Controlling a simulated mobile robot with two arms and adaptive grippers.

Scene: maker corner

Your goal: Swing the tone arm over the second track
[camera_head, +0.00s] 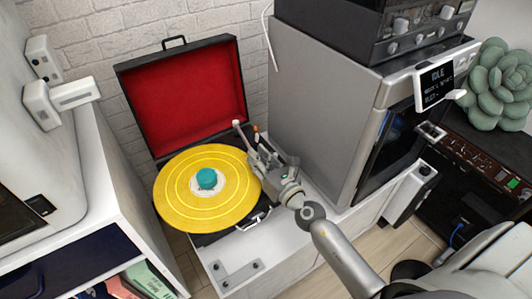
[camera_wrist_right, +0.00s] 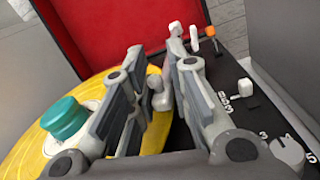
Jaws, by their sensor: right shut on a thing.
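A portable record player with a black case (camera_head: 245,222) and a raised red-lined lid (camera_head: 188,95) stands on a light cabinet. A yellow record (camera_head: 180,205) with pale rings lies on it, with a teal knob (camera_head: 206,178) at the centre. The tone arm (camera_head: 238,126) is by the record's right edge. My right gripper (camera_head: 257,163) is over that edge and hides much of the arm. In the right wrist view the pale tone arm head (camera_wrist_right: 158,94) shows between my right gripper's fingers (camera_wrist_right: 155,100), which are shut on the tone arm. My left gripper is not in view.
A large grey machine (camera_head: 310,110) with a dark front stands close right of the player. Player controls, including an orange-tipped lever (camera_wrist_right: 210,32) and a numbered knob (camera_wrist_right: 287,150), lie right of the gripper. A white cabinet (camera_head: 100,190) stands at the left.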

